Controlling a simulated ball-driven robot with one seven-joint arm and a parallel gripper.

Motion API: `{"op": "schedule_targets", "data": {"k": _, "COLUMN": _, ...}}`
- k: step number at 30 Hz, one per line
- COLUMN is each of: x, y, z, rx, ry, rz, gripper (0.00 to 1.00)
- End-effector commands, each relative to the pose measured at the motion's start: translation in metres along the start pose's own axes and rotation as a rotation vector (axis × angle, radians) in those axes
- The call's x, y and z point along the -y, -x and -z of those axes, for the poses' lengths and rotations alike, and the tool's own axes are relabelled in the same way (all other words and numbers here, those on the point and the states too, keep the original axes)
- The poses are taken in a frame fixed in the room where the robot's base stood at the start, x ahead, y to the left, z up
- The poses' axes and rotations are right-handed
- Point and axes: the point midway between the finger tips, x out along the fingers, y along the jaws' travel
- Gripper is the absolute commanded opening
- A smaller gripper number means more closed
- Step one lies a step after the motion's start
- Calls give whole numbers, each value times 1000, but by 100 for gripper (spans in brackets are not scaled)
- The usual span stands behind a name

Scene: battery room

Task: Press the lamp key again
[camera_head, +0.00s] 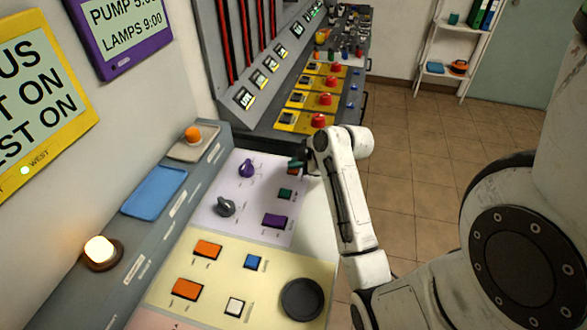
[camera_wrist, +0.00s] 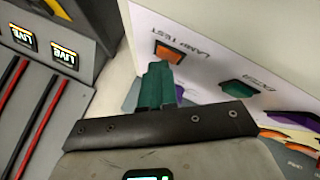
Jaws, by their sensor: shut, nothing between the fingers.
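The orange key labelled LAMP TEST (camera_wrist: 168,52) sits on the pale panel in the wrist view, its lower part covered by my fingertips. In the head view a sliver of this orange key (camera_head: 293,171) shows beside my gripper (camera_head: 297,163). My gripper, with green fingers, also shows in the wrist view (camera_wrist: 160,72). The fingers are shut with nothing between them and point at the key. I cannot tell whether they touch it. A green key (camera_wrist: 240,88) lies to the right of it.
The lilac panel section also bears a purple knob (camera_head: 246,168), a grey knob (camera_head: 226,206) and a purple key (camera_head: 275,221). A lit lamp (camera_head: 100,249), an orange dome (camera_head: 193,133) and a blue tray (camera_head: 154,192) are at left. Yellow panels with red buttons (camera_head: 318,120) stand beyond.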

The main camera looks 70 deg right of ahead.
Motion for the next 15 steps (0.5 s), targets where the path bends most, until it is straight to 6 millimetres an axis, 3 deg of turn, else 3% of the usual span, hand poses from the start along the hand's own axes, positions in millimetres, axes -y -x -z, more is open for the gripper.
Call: {"op": "schedule_targets", "data": {"k": 15, "x": -8, "y": 12, "z": 8, "rx": 1, "ry": -1, "rz": 2, "gripper": 0}}
